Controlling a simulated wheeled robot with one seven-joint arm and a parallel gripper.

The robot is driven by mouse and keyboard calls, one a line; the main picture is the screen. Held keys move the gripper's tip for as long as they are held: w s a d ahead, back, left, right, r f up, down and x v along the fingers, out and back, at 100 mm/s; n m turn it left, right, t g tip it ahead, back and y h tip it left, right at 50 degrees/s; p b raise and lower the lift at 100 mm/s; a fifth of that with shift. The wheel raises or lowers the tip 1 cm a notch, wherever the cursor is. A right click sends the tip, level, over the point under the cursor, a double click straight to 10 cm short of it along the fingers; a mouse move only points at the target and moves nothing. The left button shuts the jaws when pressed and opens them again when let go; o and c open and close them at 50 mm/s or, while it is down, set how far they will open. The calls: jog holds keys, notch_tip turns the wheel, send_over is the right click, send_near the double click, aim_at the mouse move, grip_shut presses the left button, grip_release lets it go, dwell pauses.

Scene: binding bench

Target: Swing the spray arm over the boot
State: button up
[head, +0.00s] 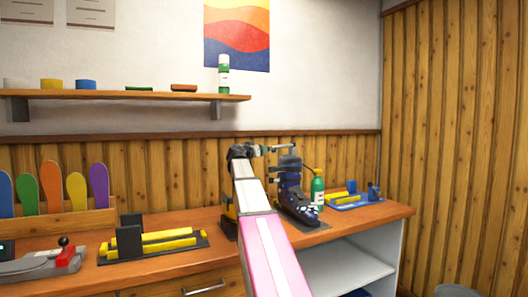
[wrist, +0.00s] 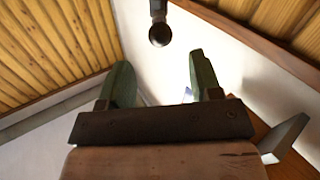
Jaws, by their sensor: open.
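The ski boot (head: 292,198), dark blue and black, stands upright on a dark mat on the bench. A thin grey arm, apparently the spray arm (head: 281,147), runs level above the boot's top. My gripper (head: 258,150) is at the left end of that arm, up and left of the boot; its fingers are too small to make out there. In the wrist view, my gripper (wrist: 160,78) has two green fingers set wide apart with nothing between them. A dark rod with a round knob (wrist: 159,33), probably the spray arm's end, lies beyond the fingertips. The boot is not clear in the wrist view.
A green bottle (head: 318,188) stands close right of the boot. A blue tray with yellow blocks (head: 352,198) is farther right. A black and yellow fixture (head: 155,240) sits left on the bench (head: 225,268). A shelf (head: 130,96) hangs above.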

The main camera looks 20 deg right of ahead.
jog(key=shift+v, duration=0.8)
jog(key=shift+w+r, duration=0.1)
jog(key=shift+w, duration=0.05)
jog(key=c, duration=0.7)
jog(key=shift+w+d+r+g, duration=0.1)
jog(key=shift+w+r+g, duration=0.1)
jog(key=shift+w+g, duration=0.15)
grip_shut()
jog(key=w+a+r+g+y, duration=0.6)
jog(key=w+r+g+y, duration=0.1)
jog(key=g, duration=0.2)
jog(key=s+d+f, duration=0.1)
jog(key=d+f, duration=0.5)
jog(key=d, duration=0.3)
jog(key=shift+s+d+f+n, duration=0.2)
jog(key=shift+d+f+n, duration=0.05)
jog(key=shift+f+n, duration=0.05)
